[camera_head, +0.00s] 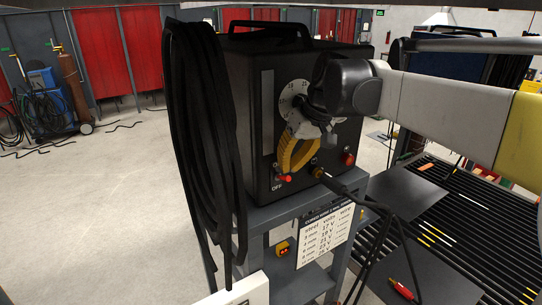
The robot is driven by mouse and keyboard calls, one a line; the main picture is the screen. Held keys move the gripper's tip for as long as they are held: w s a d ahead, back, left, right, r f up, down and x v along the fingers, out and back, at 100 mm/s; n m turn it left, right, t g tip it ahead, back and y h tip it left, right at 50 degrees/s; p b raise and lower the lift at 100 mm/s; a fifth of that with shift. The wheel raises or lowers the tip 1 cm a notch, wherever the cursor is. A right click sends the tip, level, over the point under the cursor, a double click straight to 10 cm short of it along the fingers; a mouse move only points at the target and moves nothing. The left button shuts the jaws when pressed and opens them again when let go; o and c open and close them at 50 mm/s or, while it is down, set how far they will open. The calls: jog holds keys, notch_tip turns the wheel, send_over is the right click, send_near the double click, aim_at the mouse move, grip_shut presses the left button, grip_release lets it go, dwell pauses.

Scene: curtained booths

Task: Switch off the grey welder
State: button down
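The welder (238,110) is a dark grey, nearly black box on a grey cart, with a handle on top. Its front has a white dial (292,97), partly hidden by my arm. Low on the front at the left is a small red switch (286,179) with the word OFF just below it. My gripper (290,168) is in front of the panel; a yellow curved finger reaches down to just above the switch. I cannot tell if it touches. The other finger is not clear, so its opening cannot be judged.
A red round knob or lamp (349,159) and a plugged cable (340,184) sit right of the switch. Thick black cables (195,140) hang at the welder's left. A slatted table (460,215) with loose rods and plates stands at right. The floor at left is open.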

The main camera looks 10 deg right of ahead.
jog(key=shift+s+d+f+t+y+b, duration=0.1)
jog(key=shift+s+f+t+y+b, duration=0.15)
jog(key=shift+t+b, duration=0.4)
jog(key=shift+s+d+f+t+y+b, duration=0.1)
jog(key=shift+s+f+t+y+b, duration=0.15)
jog(key=shift+t+b, duration=0.35)
jog(key=t+b, duration=0.1)
jog(key=f+t+y+b, duration=0.1)
jog(key=t+b, duration=0.1)
jog(key=s+f+t+b, duration=0.1)
jog(key=shift+s+d+n+t+y, duration=0.1)
jog(key=shift+d+n+t+y, duration=0.05)
jog(key=shift+n+t+y, duration=0.2)
dwell(0.4)
jog(key=shift+s+f+b, duration=0.1)
jog(key=shift+f+b, duration=0.35)
jog(key=shift+b, duration=0.1)
dwell(0.4)
jog(key=shift+r, duration=0.1)
jog(key=shift+r+p, duration=0.65)
jog(key=shift+r, duration=0.1)
